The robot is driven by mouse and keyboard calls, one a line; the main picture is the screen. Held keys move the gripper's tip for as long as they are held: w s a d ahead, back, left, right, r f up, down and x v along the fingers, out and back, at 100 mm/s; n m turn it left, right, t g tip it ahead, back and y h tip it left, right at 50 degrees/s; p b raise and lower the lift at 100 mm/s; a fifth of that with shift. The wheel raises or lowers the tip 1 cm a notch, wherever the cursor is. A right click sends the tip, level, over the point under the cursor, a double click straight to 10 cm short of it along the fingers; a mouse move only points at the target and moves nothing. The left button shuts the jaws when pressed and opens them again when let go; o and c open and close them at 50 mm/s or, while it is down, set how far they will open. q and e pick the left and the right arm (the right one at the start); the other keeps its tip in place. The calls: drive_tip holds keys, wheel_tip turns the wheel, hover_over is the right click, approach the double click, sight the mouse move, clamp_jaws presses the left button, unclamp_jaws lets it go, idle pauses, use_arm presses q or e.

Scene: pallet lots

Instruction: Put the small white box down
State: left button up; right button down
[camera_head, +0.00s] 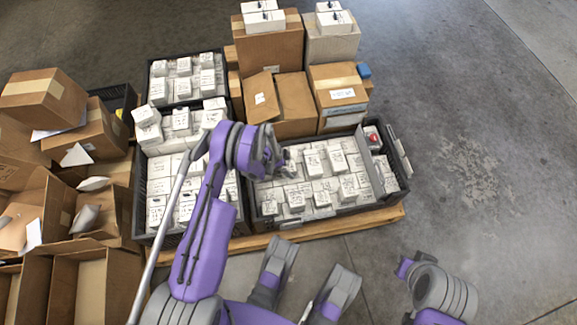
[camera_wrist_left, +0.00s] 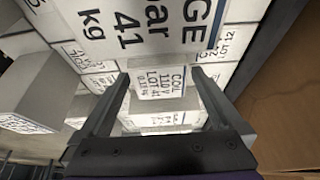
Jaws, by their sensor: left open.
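My left gripper (camera_head: 284,160) is over the back left part of the front right black crate (camera_head: 325,212), which is filled with small white boxes. In the left wrist view the open fingers (camera_wrist_left: 160,80) stand either side of a small white box (camera_wrist_left: 162,84) with a printed label. Gaps seem to show between it and the fingers. What lies under this box is hidden. In the head view my wrist and gripper cover this spot, so I cannot single the box out there. My right gripper is not in view.
More crates of white boxes stand at the back left (camera_head: 187,78) and left (camera_head: 165,190). Brown cartons (camera_head: 270,48) stand behind the front right crate, some topped with white boxes. Open cartons (camera_head: 80,285) crowd the left. The floor (camera_head: 480,130) at right is clear.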

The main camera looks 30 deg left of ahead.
use_arm(q)
drive_tip(key=p+v, duration=0.3)
drive_tip(key=v, duration=0.9)
drive_tip(key=s+d+r+n+y, duration=0.1)
drive_tip(key=s+d+r+n, duration=0.25)
drive_tip(key=r, duration=0.85)
drive_tip(key=s+d+r+n+y, duration=0.1)
drive_tip(key=s+d+r+n, duration=0.2)
drive_tip(key=r, duration=0.8)
drive_tip(key=s+d+r+n, duration=0.2)
drive_tip(key=s+r, duration=0.2)
drive_tip(key=s, duration=0.5)
drive_tip(key=s+d+r+n+t+y, duration=0.1)
drive_tip(key=s+r, duration=0.3)
drive_tip(key=s, duration=0.5)
drive_tip(key=shift+s+d+n+t+y, duration=0.3)
drive_tip(key=shift+d+n, duration=0.25)
drive_tip(key=shift+d, duration=0.15)
drive_tip(key=shift+w+r, duration=0.1)
